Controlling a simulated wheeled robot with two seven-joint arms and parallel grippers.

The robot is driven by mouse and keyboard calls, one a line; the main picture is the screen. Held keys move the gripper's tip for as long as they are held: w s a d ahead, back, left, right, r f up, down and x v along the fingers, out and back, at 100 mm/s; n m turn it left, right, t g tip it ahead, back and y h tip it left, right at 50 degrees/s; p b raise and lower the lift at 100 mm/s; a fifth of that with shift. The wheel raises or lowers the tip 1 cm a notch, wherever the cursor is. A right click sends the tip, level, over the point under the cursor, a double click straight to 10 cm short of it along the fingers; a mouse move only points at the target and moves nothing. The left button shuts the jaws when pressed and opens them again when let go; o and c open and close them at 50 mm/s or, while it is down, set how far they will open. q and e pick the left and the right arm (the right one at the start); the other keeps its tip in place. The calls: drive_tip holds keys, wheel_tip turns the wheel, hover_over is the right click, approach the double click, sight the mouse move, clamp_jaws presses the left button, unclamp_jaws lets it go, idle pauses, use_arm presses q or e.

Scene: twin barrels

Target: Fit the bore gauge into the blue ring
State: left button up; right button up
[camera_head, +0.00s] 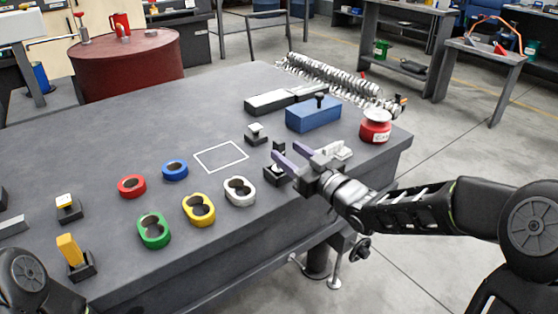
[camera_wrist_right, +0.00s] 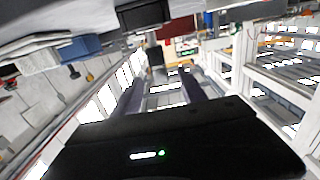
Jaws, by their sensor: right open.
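The blue ring (camera_head: 175,170) lies flat on the grey table, left of a white square outline; its hole looks empty. I cannot tell for sure which piece is the bore gauge. A black piece (camera_head: 279,174) stands in a dark holder beside my right gripper, partly hidden by its fingers.
Small pieces stand in holders (camera_head: 78,262). A blue block (camera_head: 314,116) and red canister (camera_head: 375,128) are at the right. The outlined square (camera_head: 221,157) is clear.

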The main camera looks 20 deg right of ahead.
sight(282, 147)
drive_tip(key=x, duration=0.4)
drive_tip(key=shift+w+a, duration=0.15)
drive_tip(key=shift+w, duration=0.2)
drive_tip(key=shift+c, duration=0.3)
clamp_jaws()
drive_tip(key=shift+r, duration=0.1)
idle(0.4)
